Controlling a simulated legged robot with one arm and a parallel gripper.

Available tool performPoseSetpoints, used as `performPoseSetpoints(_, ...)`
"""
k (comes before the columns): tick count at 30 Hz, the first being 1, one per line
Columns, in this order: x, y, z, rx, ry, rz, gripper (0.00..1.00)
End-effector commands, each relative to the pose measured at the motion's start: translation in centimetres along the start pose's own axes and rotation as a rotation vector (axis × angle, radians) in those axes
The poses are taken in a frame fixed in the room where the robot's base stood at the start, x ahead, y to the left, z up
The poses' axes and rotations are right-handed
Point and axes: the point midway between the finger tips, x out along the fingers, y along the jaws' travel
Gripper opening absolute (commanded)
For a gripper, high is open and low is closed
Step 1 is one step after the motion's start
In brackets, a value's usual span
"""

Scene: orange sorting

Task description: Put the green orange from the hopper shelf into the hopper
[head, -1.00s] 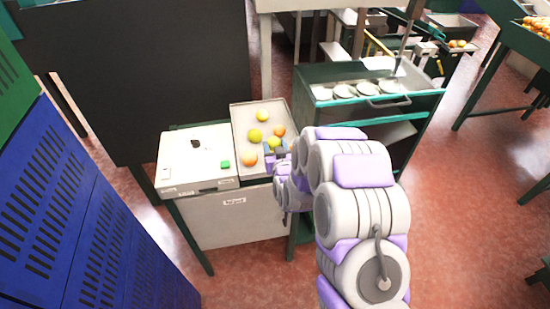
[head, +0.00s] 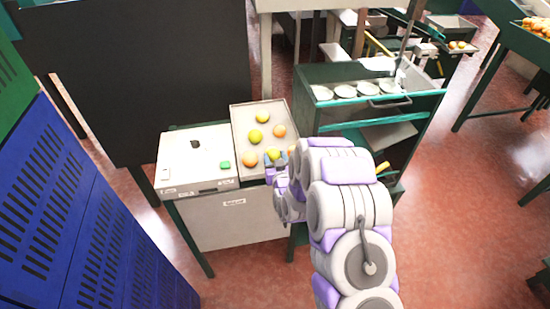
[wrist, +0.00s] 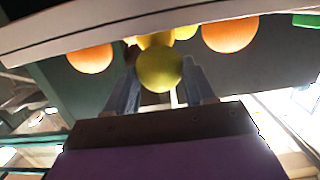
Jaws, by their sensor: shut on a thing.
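My gripper (head: 275,158) is at the near right part of the metal tray shelf (head: 240,120). It is shut on a yellow-green orange (head: 273,154), which also shows between the two fingers in the wrist view (wrist: 160,70). Whether this orange touches the tray is unclear. Another yellow-green orange (head: 255,136) and a yellow one (head: 262,116) lie farther back on the tray. The white-topped cabinet (head: 210,165) left of the tray has a small dark opening (head: 195,144) in its top; I cannot tell whether this is the hopper.
Orange-coloured fruits lie at the tray's near left (head: 250,159) and right (head: 279,130). A green button (head: 225,164) is on the white top. A green cart with plates (head: 345,91) stands to the right. Blue lockers (head: 80,210) stand at the left.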

Motion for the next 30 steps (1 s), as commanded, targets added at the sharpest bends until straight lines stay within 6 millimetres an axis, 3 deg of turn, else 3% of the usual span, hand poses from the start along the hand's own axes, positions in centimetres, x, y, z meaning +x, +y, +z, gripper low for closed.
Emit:
performPoseSetpoints(1, 0.0, 0.0, 0.2, 0.0, 0.0, 0.0, 0.23)
performPoseSetpoints(2, 0.0, 0.0, 0.2, 0.0, 0.0, 0.0, 0.55)
performPoseSetpoints(9, 0.0, 0.0, 0.1, 0.0, 0.0, 0.0, 0.78)
performPoseSetpoints(17, 0.0, 0.0, 0.1, 0.001, 0.0, 0.0, 0.79)
performPoseSetpoints(21, -0.2, 0.0, -1.0, 0.001, 0.001, 0.0, 0.79)
performPoseSetpoints(30, -4.6, 0.1, -0.7, 0.001, -0.002, 0.0, 0.79)
